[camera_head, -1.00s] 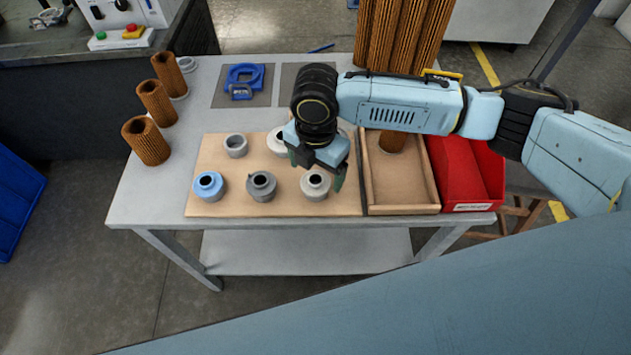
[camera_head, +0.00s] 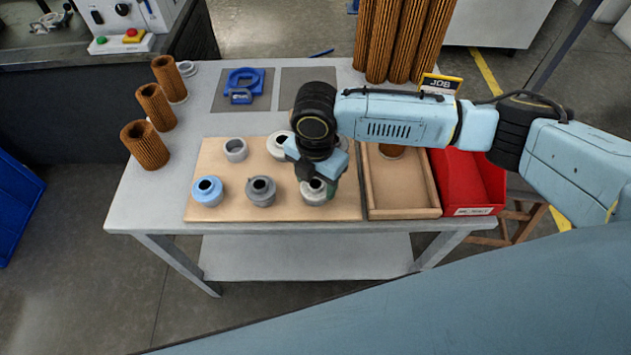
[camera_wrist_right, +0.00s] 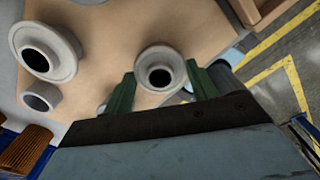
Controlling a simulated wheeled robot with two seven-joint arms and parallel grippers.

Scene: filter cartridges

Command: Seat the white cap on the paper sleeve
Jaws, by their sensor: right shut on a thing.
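A white to light-grey cap (camera_head: 313,194) with a dark round hole stands in the front row of the tan board. My right gripper (camera_head: 322,184) is lowered over it and shut on it. In the right wrist view the cap (camera_wrist_right: 160,72) lies between the two green fingers. Three brown pleated paper sleeves, at the front (camera_head: 145,144), middle (camera_head: 156,106) and back (camera_head: 168,79), stand at the table's left. My left gripper is not in view.
The tan board (camera_head: 225,170) also bears a blue cap (camera_head: 207,191), a dark grey cap (camera_head: 261,191), a small grey ring (camera_head: 236,150) and a wider white cap (camera_head: 277,147). The wooden tray (camera_head: 403,213) and red bin (camera_head: 468,180) stand right. A blue clamp-like tool (camera_head: 242,86) lies behind.

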